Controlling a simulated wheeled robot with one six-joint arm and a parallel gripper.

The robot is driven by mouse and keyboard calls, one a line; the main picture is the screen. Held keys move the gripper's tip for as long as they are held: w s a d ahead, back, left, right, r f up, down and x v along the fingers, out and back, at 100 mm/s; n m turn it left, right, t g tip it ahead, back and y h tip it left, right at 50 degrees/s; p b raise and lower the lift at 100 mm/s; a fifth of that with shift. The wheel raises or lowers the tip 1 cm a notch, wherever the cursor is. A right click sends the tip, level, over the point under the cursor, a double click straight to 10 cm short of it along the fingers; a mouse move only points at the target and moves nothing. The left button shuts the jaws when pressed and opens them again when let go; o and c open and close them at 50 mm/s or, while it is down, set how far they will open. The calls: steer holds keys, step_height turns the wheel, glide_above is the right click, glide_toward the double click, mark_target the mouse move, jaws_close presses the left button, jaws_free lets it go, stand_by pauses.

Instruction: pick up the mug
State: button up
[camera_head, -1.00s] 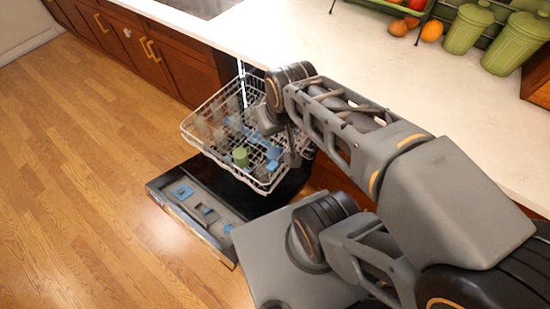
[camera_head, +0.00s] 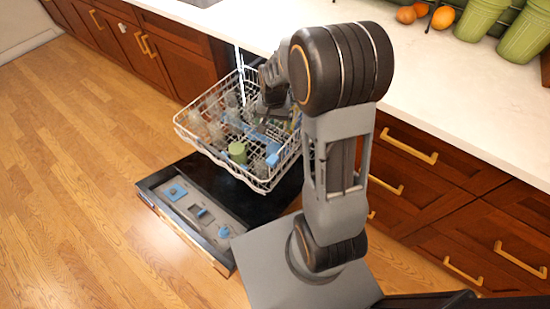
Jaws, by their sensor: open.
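A small green mug (camera_head: 237,152) sits in the front part of the white wire dishwasher rack (camera_head: 222,168). My gripper (camera_head: 266,119) is over the rack, behind and to the right of the mug and apart from it. Its jaws are open, and they look small and dark from here. My arm rises in front of the right part of the rack and hides some of it. Whether anything lies directly under my gripper is hard to tell.
Several clear glasses (camera_head: 214,132) stand in the left part of the rack, with blue rack parts (camera_head: 272,155) to the right. The open dishwasher door (camera_head: 205,212) lies below. The white counter (camera_head: 450,95) with canisters (camera_head: 525,38) and fruit (camera_head: 443,17) is behind. The wood floor at left is clear.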

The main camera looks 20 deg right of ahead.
steer(key=m+b, duration=0.1)
glide_toward(275, 147)
steer(key=shift+g, duration=0.3)
steer(key=f, duration=0.2)
steer(key=f+b, duration=0.1)
steer(key=f, duration=0.3)
steer(key=shift+w+f, duration=0.25)
steer(key=shift+f, duration=0.15)
steer(key=shift+a+f+b, duration=0.1)
steer(key=shift+f+b, duration=0.5)
steer(key=shift+f, duration=2.45)
steer(key=shift+c, duration=0.4)
steer(key=c, duration=0.9)
steer(key=shift+o, duration=0.2)
steer(key=shift+r, duration=0.1)
step_height(275, 147, up, 18)
steer(key=p, duration=0.2)
steer(key=shift+p, duration=0.3)
